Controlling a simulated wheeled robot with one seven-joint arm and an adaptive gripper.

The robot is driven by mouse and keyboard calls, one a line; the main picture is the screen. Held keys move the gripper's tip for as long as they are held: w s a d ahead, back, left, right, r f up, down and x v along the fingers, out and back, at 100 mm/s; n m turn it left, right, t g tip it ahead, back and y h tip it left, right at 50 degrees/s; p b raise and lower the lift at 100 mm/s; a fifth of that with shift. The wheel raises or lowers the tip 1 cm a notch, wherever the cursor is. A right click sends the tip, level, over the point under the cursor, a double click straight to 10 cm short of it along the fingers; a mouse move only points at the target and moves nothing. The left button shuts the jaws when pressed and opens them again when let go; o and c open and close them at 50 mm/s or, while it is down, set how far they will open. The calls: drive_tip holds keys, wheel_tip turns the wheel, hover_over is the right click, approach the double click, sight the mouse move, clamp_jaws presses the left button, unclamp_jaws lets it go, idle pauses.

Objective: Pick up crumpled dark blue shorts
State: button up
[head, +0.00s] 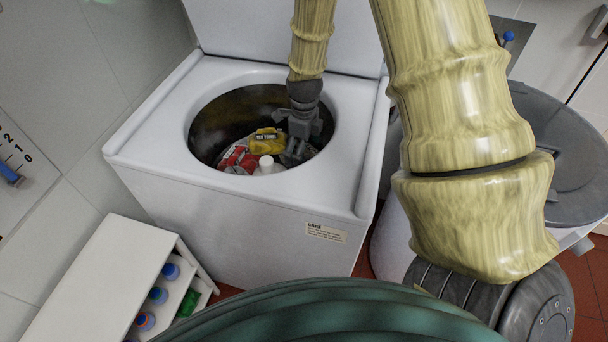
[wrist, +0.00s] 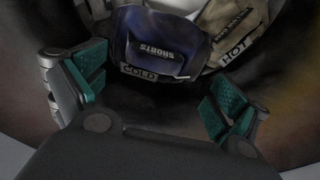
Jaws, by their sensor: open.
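The crumpled dark blue shorts (wrist: 150,55) lie inside the washer drum, labelled "SHORTS" and "COLD" in the wrist view. I cannot make them out in the head view. My gripper (head: 297,148) reaches down through the round opening of the white washer (head: 235,235). In the wrist view my gripper (wrist: 155,105) is open, its green-padded fingers wide apart, with the shorts ahead of and between them. It holds nothing. I cannot tell how far the fingertips are from the cloth.
A beige "HOT" cloth (wrist: 228,30) lies right beside the shorts. A yellow item (head: 264,141), a red item (head: 238,158) and a white central post (head: 266,164) are in the drum. The drum wall surrounds my gripper closely. A grey-lidded bin (head: 565,150) stands at right.

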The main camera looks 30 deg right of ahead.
drive_tip(key=shift+s+a+f+p, duration=0.1)
drive_tip(key=shift+s+f+p, duration=0.1)
drive_tip(key=shift+f, duration=1)
drive_tip(key=shift+s+a+f+p, duration=0.1)
drive_tip(key=shift+s+f+p, duration=0.1)
drive_tip(key=shift+f, duration=1)
drive_tip(key=shift+s+a+f+p, duration=0.1)
drive_tip(key=shift+f+p, duration=0.1)
drive_tip(key=shift+f, duration=1)
drive_tip(key=c, duration=1.6)
drive_tip(key=shift+w+r, duration=0.1)
drive_tip(key=shift+r, duration=0.05)
drive_tip(key=shift+w+r+b, duration=0.15)
drive_tip(key=shift+r+b, duration=0.05)
drive_tip(key=shift+b, duration=0.15)
wheel_tip(320, 180, up, 11)
drive_tip(key=w+a+b, duration=0.3)
drive_tip(key=w+a, duration=1)
drive_tip(key=w, duration=0.1)
drive_tip(key=shift+w, duration=0.4)
